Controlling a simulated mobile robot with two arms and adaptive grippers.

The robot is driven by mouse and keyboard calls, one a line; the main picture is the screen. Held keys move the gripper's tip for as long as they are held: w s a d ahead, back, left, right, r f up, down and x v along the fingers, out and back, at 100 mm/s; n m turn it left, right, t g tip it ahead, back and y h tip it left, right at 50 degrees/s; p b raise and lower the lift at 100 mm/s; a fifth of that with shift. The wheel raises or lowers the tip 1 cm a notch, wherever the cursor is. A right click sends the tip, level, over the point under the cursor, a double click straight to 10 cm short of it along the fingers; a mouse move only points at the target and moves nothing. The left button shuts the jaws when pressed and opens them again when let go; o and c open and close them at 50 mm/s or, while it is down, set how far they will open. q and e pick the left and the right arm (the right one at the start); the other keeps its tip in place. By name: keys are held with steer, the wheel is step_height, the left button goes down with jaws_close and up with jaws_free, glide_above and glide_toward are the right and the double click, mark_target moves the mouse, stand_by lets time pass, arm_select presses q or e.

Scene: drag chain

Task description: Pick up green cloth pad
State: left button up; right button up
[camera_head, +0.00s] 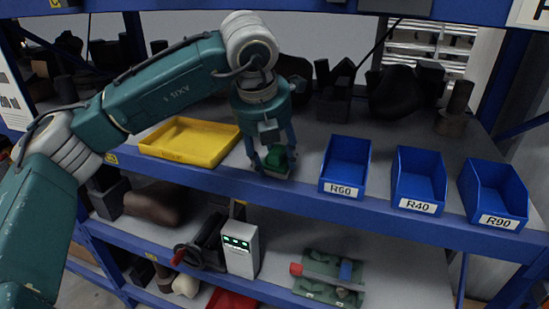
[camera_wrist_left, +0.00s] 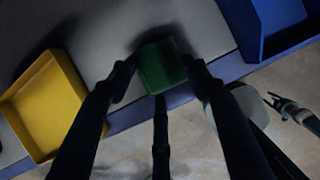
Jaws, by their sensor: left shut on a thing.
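The green cloth pad (camera_head: 276,157) is at the front edge of the upper shelf, between the yellow tray and the blue bins. My left gripper (camera_head: 273,165) reaches down over it from above, with its fingers on either side, shut on the pad. In the left wrist view the pad (camera_wrist_left: 160,66) sits between the fingertips (camera_wrist_left: 158,78), and its dark shadow falls on the grey shelf beside it. I cannot tell whether the pad is clear of the shelf. My right gripper is not in the head view.
A yellow tray (camera_head: 178,158) stands left of the gripper. Blue bins labelled R60 (camera_head: 342,188), R40 (camera_head: 417,206) and R90 (camera_head: 498,221) stand to the right. Dark parts (camera_head: 400,92) fill the back of the shelf. The lower shelf holds a white box (camera_head: 239,264) with green lights.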

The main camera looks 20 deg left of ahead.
mark_target(275, 151)
arm_select(q)
steer(key=shift+w+r+b, duration=0.1)
steer(key=shift+r+b, duration=0.2)
steer(key=shift+r, duration=0.3)
step_height(275, 151, up, 2)
steer(key=shift+r+b, duration=0.1)
steer(key=shift+b, duration=0.4)
steer(key=s+b, duration=0.5)
steer(key=s, duration=1.3)
steer(key=shift+a, duration=0.3)
